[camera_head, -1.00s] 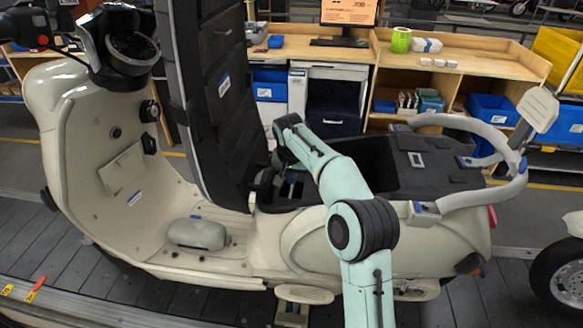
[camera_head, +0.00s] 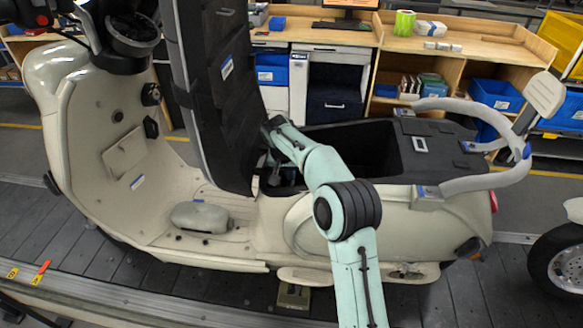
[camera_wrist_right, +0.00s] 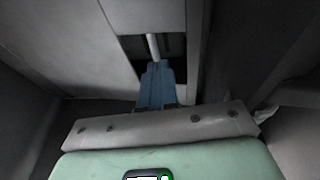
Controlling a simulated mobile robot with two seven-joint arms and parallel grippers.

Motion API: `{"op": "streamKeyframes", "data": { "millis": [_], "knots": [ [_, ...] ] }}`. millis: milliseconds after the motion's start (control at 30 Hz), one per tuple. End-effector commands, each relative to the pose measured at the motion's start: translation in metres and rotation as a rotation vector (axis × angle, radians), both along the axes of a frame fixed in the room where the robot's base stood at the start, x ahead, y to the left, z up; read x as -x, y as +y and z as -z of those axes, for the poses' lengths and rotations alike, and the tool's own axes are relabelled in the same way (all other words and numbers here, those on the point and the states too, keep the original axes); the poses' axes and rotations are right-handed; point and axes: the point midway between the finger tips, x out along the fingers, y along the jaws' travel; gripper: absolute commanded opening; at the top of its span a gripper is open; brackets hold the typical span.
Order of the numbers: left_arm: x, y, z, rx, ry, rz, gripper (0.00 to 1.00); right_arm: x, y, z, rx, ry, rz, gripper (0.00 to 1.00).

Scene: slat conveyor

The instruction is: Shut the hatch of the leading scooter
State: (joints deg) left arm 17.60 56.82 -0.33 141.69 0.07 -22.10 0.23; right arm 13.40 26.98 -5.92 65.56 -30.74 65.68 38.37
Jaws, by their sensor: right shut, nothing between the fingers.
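The leading scooter (camera_head: 75,190) is cream and fills the head view. Its hatch (camera_head: 212,90), a tall dark panel, stands upright and open at the front edge of the dark storage opening (camera_head: 352,150). My mint right arm reaches over the scooter's side, and its hand is close behind the hatch's lower part. In the head view I cannot tell whether it touches the hatch. My right gripper (camera_wrist_right: 155,72) shows in the right wrist view with its blue fingers shut and empty, near pale and dark surfaces. My left gripper is not in view.
A curved grey grab rail (camera_head: 485,185) rises at the scooter's rear. Another scooter's wheel (camera_head: 562,265) shows at the right edge. A wooden workbench (camera_head: 320,37) with blue bins stands behind. The slatted conveyor (camera_head: 225,290) lies beneath the scooter.

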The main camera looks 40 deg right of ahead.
Motion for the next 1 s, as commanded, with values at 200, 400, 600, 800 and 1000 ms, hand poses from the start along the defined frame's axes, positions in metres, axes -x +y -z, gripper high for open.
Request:
{"op": "streamKeyframes", "data": {
  "millis": [200, 400, 600, 800, 1000],
  "knots": [
    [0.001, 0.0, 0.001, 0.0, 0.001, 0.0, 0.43, 0.0, 0.0, 0.0, -0.002, -0.005, -0.001, 0.0],
    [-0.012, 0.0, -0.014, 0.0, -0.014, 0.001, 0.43, -0.003, -0.002, -0.02, -0.002, -0.009, 0.0, 0.0],
    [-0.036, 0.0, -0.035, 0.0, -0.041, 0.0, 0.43, -0.006, -0.003, -0.06, -0.001, -0.016, -0.003, 0.0],
    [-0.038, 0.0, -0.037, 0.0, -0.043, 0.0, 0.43, 0.0, 0.011, -0.1, -0.002, -0.01, -0.002, 0.0],
    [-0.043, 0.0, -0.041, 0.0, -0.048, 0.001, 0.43, 0.003, 0.02, -0.127, -0.001, -0.007, -0.003, 0.0]
  ]
}}
